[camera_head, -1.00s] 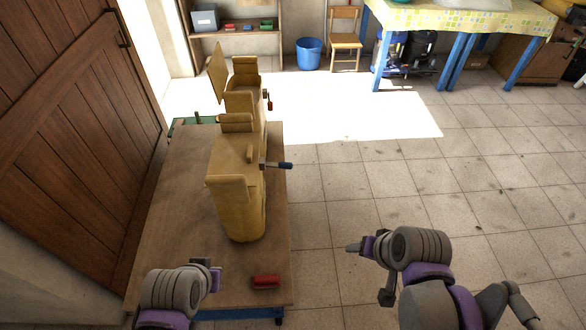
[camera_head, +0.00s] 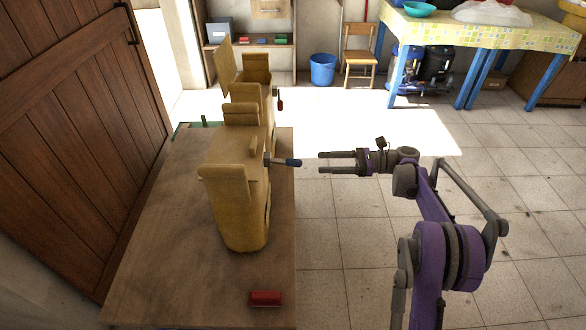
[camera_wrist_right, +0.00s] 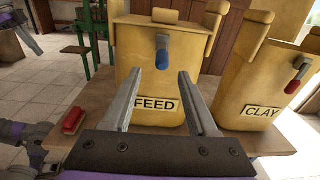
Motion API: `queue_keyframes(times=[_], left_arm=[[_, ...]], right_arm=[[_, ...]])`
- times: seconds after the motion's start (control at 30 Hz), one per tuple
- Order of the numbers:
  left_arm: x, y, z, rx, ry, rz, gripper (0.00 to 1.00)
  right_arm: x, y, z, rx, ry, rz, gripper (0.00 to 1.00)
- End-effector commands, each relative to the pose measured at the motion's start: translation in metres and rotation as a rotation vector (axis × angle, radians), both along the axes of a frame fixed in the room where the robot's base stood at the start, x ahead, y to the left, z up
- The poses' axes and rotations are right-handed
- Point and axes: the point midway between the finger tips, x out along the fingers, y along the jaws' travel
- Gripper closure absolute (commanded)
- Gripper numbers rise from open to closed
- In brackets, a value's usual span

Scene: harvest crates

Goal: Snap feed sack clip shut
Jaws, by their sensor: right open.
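The tan feed sack (camera_head: 240,215), labelled FEED in the right wrist view (camera_wrist_right: 140,90), stands upright at the front of the wooden table. Its clip has a blue handle (camera_head: 287,162) that sticks straight out from the sack's right side; it also shows in the right wrist view (camera_wrist_right: 163,58). My right gripper (camera_head: 321,163) is open and empty, level with the handle and a short gap to its right. In the right wrist view its fingers (camera_wrist_right: 159,76) lie on either side below the handle. My left gripper is out of the head view; grey and purple parts show at the wrist view's left edge.
A second sack (camera_wrist_right: 265,75), labelled CLAY, with a red clip handle (camera_wrist_right: 297,78), stands close beside the feed sack. A red object (camera_head: 266,298) lies at the table's (camera_head: 165,270) near edge. The floor right of the table is clear.

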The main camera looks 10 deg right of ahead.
Motion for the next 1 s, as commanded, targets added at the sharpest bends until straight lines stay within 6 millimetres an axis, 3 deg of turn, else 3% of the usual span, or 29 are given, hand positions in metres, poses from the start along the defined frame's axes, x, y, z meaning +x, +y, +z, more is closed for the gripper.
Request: queue_keyframes(times=[0.17, 0.7, 1.0], left_arm=[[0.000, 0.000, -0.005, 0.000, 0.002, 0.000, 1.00], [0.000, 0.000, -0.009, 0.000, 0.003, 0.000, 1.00], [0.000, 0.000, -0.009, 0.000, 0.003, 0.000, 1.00]], right_arm=[[0.005, -0.004, -0.006, 0.050, 0.018, 0.003, 0.41], [0.025, 0.083, -0.006, 0.048, 0.017, 0.004, 0.41], [0.028, 0.096, -0.006, 0.047, 0.018, 0.001, 0.41]])
